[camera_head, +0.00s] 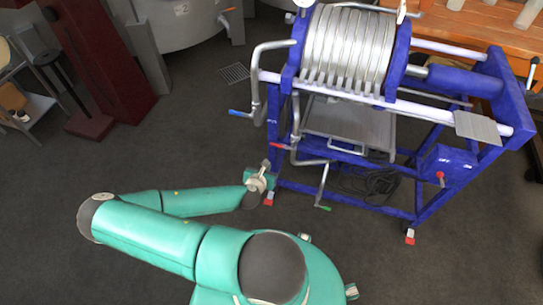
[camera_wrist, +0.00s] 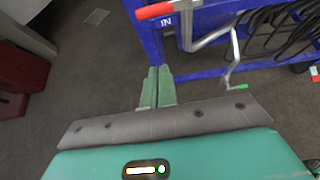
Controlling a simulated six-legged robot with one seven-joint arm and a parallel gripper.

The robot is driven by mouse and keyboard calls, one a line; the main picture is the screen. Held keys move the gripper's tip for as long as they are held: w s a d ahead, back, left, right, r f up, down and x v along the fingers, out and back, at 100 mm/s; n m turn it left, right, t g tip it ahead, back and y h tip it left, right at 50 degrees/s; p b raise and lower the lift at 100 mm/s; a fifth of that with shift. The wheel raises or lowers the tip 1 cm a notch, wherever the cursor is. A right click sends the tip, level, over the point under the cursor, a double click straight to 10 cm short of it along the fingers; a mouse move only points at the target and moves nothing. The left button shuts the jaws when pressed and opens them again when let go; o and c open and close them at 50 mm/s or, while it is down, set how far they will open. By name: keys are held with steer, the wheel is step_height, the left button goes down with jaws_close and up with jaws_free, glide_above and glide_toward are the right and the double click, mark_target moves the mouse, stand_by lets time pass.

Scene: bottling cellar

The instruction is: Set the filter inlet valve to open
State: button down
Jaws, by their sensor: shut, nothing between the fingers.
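The plate filter (camera_head: 345,50) stands on a blue frame. A valve with a red lever (camera_head: 283,147) sits low on the filter's left side, its lever pointing left. In the wrist view the red lever (camera_wrist: 155,11) lies nearly level at the top, above an "IN" label (camera_wrist: 166,21) on the blue frame. My gripper (camera_head: 262,175) is below the red lever, by the frame's lower left leg. In the wrist view its green fingers (camera_wrist: 157,82) are together and empty, apart from the lever.
A blue-handled lever (camera_head: 239,113) is higher on the left, and a green-handled one (camera_head: 323,208) hangs low on a bent pipe. Black hose coils (camera_head: 368,184) lie under the frame. A dark red stand (camera_head: 92,125) is at left. The floor between is clear.

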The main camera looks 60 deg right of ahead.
steer(key=w+d+f, duration=0.1)
steer(key=d, duration=0.8)
steer(key=shift+w, duration=0.25)
